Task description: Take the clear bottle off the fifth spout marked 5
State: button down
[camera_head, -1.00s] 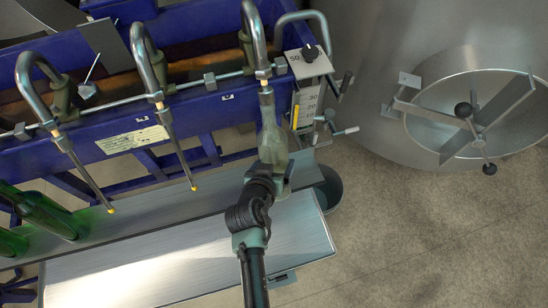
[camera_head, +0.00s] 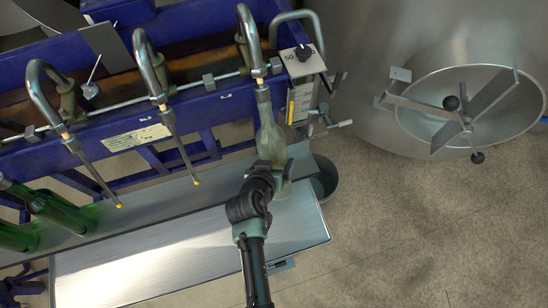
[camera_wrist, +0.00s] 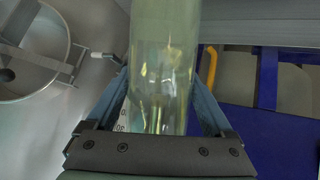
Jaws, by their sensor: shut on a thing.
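The clear bottle (camera_head: 270,140) stands at the rightmost spout (camera_head: 250,40) in the head view, its neck up around or just under the spout's lower end; I cannot tell how far the spout reaches in. My gripper (camera_head: 262,172) is at the bottle's lower body, my arm coming from below. In the wrist view the bottle (camera_wrist: 163,65) fills the middle between the two fingers of my gripper (camera_wrist: 162,115), which is shut on it. The number on the spout is not readable.
Two empty spouts (camera_head: 180,150) hang left of the bottle. Green bottles (camera_head: 50,208) stand at the far left of the metal shelf (camera_head: 140,215). A knob and gauge panel (camera_head: 303,65) is close right of the bottle. A steel tank with an open hatch (camera_head: 470,110) is at right.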

jog(key=shift+s+d+f+b, duration=0.65)
jog(key=shift+s+f+b, duration=1.3)
jog(key=shift+f+b, duration=2.1)
jog(key=shift+s+d+f+b, duration=0.65)
jog(key=shift+s+f+b, duration=1.8)
jog(key=shift+f, duration=2.6)
jog(key=s+d+r+p, duration=0.2)
jog(key=s, duration=0.3)
jog(key=shift+s, duration=0.35)
jog(key=shift+d+r, duration=0.1)
